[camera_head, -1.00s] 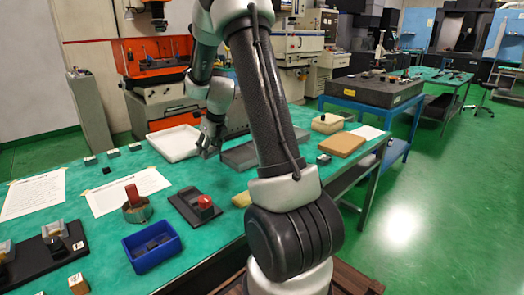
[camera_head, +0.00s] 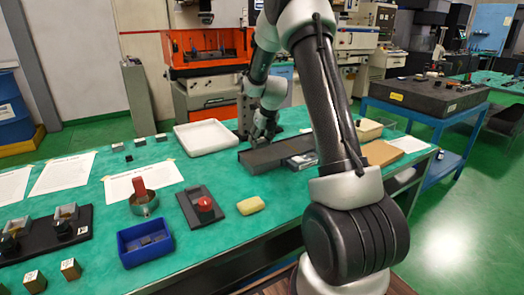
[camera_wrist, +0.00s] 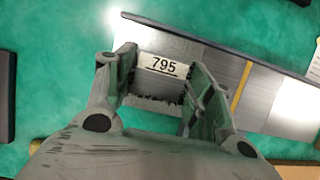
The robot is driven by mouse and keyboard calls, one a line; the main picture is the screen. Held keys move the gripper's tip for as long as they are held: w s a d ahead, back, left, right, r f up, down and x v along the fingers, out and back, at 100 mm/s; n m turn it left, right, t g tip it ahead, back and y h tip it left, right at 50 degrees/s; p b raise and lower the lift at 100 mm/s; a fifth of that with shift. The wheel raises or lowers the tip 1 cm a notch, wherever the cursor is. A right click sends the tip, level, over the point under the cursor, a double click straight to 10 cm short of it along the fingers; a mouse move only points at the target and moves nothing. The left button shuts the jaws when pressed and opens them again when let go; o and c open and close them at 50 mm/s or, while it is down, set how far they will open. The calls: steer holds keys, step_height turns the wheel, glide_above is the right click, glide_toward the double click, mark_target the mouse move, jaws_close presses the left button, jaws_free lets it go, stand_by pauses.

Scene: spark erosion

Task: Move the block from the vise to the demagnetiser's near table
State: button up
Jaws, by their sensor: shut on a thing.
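My gripper (camera_wrist: 158,76) is shut on a block (camera_wrist: 158,88), a grey piece with a white label reading 795, in the wrist view. The block is between the two fingers, over or at the left part of a flat grey metal plate (camera_wrist: 205,62) crossed by a yellow line, seemingly the demagnetiser. I cannot tell whether the block touches the plate. In the head view my gripper (camera_head: 262,140) is at the back left part of the long grey slab (camera_head: 270,158); the block there is too small to make out. I cannot clearly pick out the vise.
A white tray (camera_head: 207,137) lies left of the slab. A yellow sponge-like piece (camera_head: 250,206), a dark plate with a red knob (camera_head: 190,212) and a blue bin (camera_head: 125,240) are nearer. The green bench is clear between the sponge and the slab.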

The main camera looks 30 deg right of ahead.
mark_target(260, 156)
steer(key=shift+f, duration=2.2)
steer(key=shift+f, duration=0.15)
steer(key=o, duration=1.4)
steer(key=shift+a, duration=0.1)
steer(key=shift+o, duration=0.2)
